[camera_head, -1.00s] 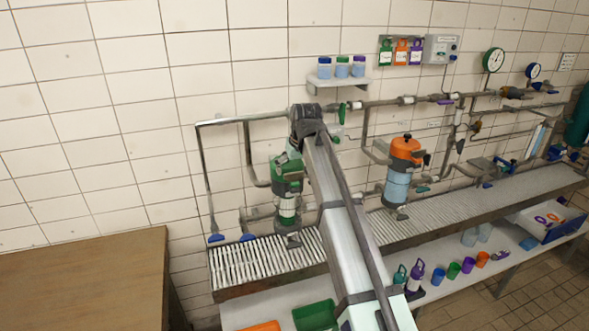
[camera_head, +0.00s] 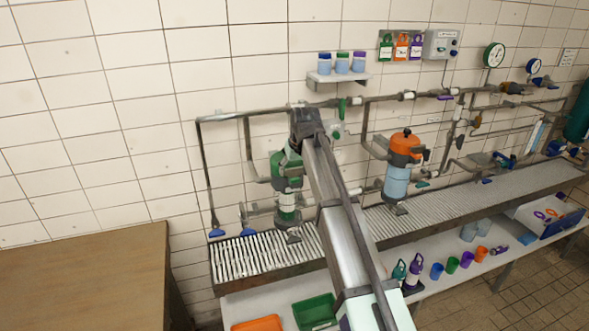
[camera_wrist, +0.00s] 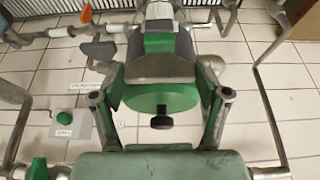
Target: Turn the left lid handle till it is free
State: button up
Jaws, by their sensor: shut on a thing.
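The left filter vessel has a green lid (camera_wrist: 162,97) with a small black knob (camera_wrist: 161,121) at its middle, seen close in the wrist view. In the head view the vessel's green upper part (camera_head: 278,184) stands left of my arm, partly covered by it. My gripper (camera_wrist: 161,88) has one finger on each side of the green lid and is shut on it. Whether the lid is still fastened cannot be told. A dark grey lever-like block (camera_wrist: 98,49) sticks out beside the vessel in the wrist view.
A second vessel with an orange lid (camera_head: 405,145) stands to the right. Pipes run along the tiled wall behind. A shelf (camera_head: 337,77) with several jars hangs above. A grated bench (camera_head: 240,262) lies below, and a wooden table (camera_head: 85,275) stands at the left.

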jog(key=shift+f+n+b, duration=0.15)
jog(key=shift+n+b, duration=0.2)
jog(key=shift+n, duration=0.25)
jog(key=shift+n+g+y+b, duration=0.3)
jog(key=shift+n+g+y, duration=0.15)
jog(key=shift+n, duration=0.45)
jog(key=o, duration=1.2)
jog(key=shift+c, duration=0.2)
jog(key=v, duration=1.2)
jog(key=shift+s+d, duration=0.1)
